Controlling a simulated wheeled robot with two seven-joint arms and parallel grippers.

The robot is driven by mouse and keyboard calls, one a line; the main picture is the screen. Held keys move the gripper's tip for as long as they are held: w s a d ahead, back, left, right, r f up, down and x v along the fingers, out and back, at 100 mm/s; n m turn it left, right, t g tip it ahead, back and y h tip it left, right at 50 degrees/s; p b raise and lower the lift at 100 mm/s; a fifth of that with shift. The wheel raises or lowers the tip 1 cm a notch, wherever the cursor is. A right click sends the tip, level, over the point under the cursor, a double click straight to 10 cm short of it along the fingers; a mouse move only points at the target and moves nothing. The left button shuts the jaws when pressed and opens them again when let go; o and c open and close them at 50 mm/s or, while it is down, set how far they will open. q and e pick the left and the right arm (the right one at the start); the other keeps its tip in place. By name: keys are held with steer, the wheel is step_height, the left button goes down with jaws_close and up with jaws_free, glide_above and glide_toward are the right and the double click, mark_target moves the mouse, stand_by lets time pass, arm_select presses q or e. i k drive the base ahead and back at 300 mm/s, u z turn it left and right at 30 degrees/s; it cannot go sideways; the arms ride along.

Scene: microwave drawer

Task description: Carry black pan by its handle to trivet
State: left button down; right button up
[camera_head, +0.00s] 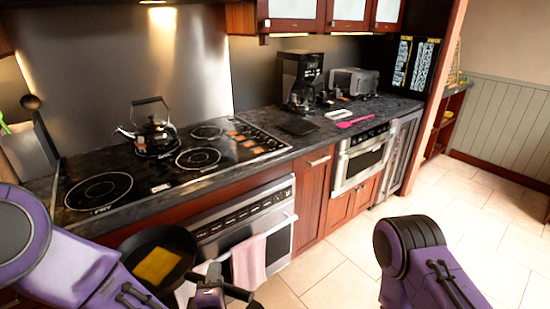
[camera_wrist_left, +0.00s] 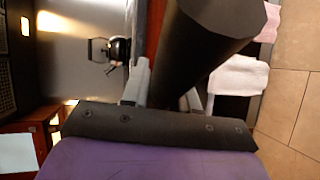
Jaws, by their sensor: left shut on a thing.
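The black pan (camera_head: 184,240) is in the lower left of the head view, in front of the counter, with a flat yellow piece (camera_head: 157,266) inside it. My left gripper (camera_head: 210,284) is shut on the pan's black handle (camera_head: 238,293).
A kettle (camera_head: 155,134) stands on the cooktop (camera_head: 130,168). A coffee maker (camera_head: 299,80) and a toaster (camera_head: 352,82) stand at the back of the counter, with a pink utensil (camera_head: 357,122) in front. Towels (camera_head: 249,262) hang on the oven door. The floor to the right is clear.

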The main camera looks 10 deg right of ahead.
mark_target(304, 132)
steer(key=u, duration=0.45)
steer(key=k, duration=0.55)
steer(key=u, duration=0.4)
steer(key=i, duration=0.75)
steer(key=z, duration=1.05)
steer(key=i, duration=0.5)
steer(key=z, duration=0.6)
